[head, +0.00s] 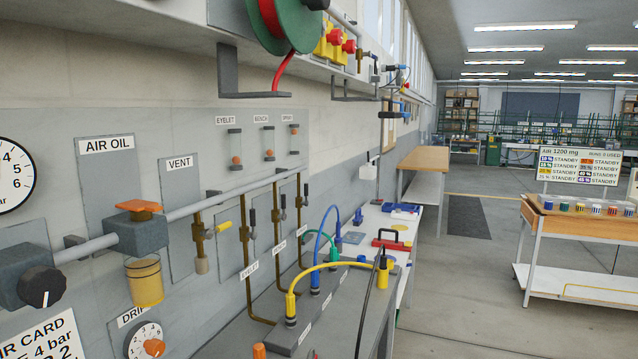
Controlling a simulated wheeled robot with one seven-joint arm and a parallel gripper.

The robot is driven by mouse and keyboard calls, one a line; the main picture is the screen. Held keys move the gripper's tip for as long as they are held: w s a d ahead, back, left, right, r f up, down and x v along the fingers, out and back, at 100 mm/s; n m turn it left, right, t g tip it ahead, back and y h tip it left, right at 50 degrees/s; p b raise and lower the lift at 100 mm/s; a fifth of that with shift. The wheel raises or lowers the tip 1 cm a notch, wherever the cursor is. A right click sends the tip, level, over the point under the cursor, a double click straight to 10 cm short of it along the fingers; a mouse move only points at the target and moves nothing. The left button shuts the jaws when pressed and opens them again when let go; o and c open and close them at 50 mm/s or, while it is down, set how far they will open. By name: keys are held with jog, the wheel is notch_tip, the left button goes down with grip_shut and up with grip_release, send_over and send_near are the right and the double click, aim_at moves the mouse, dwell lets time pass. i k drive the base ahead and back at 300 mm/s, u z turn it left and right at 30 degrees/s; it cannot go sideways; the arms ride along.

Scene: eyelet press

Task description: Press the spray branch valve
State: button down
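Three thin brass branch pipes drop from the grey manifold pipe (235,195) on the left wall panel. The nearest carries a label reading EYELET (251,266). Labels on the farther two are too small to read surely. The farthest branch, on the right, has a small dark-handled valve (306,191), seen at a steep angle; this looks like the spray branch valve. Similar dark handles show on the middle branch (283,203) and the nearest branch (252,217). Above, three flow tubes are labelled EYELET, BENCH and what looks like SPRAY (295,140). My gripper is not in view.
Below, a grey bench block holds yellow (335,265), blue and green hoses. A shelf with a green reel (285,25) overhangs. Open floor (465,275) lies right.

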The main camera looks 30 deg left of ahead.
aim_at(306, 194)
jog(key=i, duration=3.2)
jog(key=u, duration=4.2)
jog(key=i, duration=0.5)
jog(key=z, duration=0.05)
